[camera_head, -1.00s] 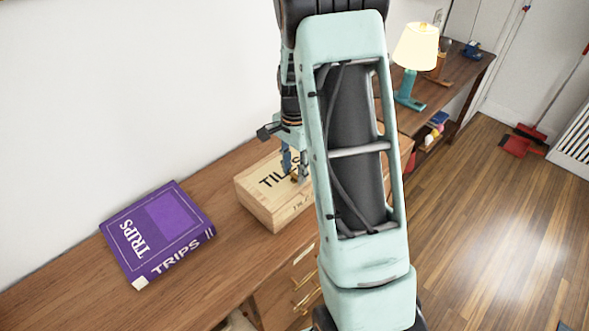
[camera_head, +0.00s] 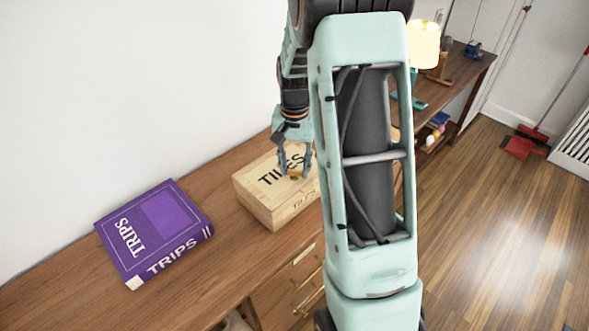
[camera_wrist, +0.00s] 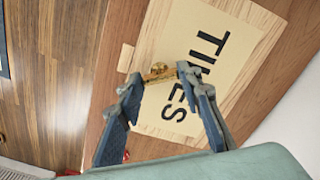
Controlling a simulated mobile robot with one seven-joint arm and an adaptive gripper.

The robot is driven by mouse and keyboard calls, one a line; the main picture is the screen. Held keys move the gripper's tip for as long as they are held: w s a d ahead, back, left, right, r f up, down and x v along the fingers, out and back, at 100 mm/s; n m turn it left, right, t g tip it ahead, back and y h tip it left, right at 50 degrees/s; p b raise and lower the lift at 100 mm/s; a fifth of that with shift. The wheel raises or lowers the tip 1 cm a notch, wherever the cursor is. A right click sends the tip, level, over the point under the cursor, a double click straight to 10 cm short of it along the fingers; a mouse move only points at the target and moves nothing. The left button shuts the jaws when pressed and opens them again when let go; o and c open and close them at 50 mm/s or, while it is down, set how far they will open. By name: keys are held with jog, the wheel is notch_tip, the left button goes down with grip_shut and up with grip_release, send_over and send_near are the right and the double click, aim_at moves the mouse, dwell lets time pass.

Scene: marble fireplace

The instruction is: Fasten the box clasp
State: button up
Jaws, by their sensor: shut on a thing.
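The pale wooden box (camera_head: 258,205), with "TILES" lettered on its top, sits on the desk with its lid apparently closed. It also shows from above in the wrist view (camera_wrist: 225,50). A small brass clasp (camera_wrist: 159,73) is at the box edge, between my fingertips. Whether the clasp is engaged cannot be told.
A purple book (camera_head: 155,232) lies on the wooden desk (camera_head: 60,290) left of the box, with bare desk between them. A lit lamp (camera_head: 424,45) stands farther back, partly behind my arm. A white wall is behind the desk. Brass drawer handles (camera_head: 310,290) show below.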

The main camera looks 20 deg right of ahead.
aim_at(295, 170)
jog(key=n+b, duration=0.1)
jog(key=n, duration=0.4)
jog(key=shift+n, duration=0.3)
jog(key=n, duration=0.5)
jog(key=shift+b, duration=0.3)
jog(key=o, duration=1.2)
jog(key=shift+c, duration=0.2)
notch_tip(295, 170, up, 12)
